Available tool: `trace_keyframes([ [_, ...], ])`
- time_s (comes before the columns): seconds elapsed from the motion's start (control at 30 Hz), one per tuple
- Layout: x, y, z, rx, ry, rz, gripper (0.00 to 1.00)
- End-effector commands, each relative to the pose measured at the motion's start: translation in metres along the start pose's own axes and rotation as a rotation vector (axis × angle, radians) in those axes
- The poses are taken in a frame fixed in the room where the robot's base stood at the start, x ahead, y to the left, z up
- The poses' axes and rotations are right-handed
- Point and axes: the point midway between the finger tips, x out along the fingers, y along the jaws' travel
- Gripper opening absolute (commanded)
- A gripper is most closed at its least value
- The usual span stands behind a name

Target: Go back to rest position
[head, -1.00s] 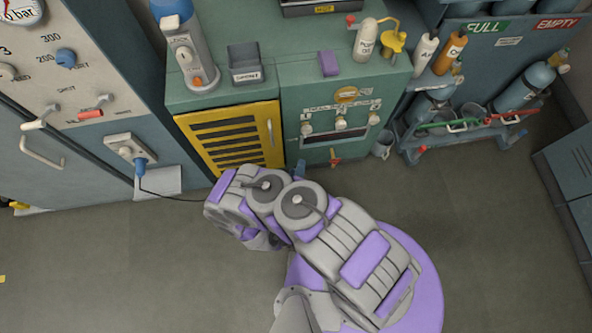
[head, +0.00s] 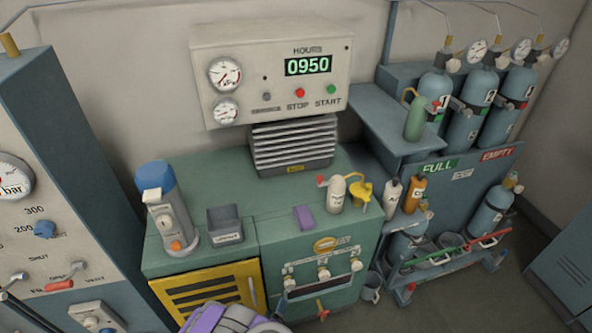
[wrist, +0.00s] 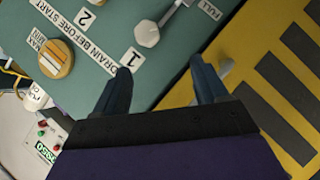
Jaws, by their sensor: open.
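My gripper (wrist: 165,85) shows in the wrist view with its two dark fingers apart and nothing between them. It faces the green cabinet front (wrist: 150,12) with the "DRAIN BEFORE START" label and a white knob (wrist: 147,33). The yellow slatted door (wrist: 262,50) is on the right of that view.
On the cabinet top are a blue-capped canister (head: 165,205), a grey bin (head: 225,223), a purple block (head: 304,217) and a white bottle (head: 337,192). A cylinder rack (head: 455,190) stands at right, a gauge panel (head: 22,180) at left. Some floor (head: 440,305) is clear at lower right.

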Motion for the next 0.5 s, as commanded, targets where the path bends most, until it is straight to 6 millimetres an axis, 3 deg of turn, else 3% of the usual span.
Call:
trace_keyframes([
  [0.2,0.019,0.026,-0.042,0.174,-0.124,-0.117,0.73],
  [0.5,0.022,0.068,-0.084,0.35,-0.262,-0.269,0.73],
])
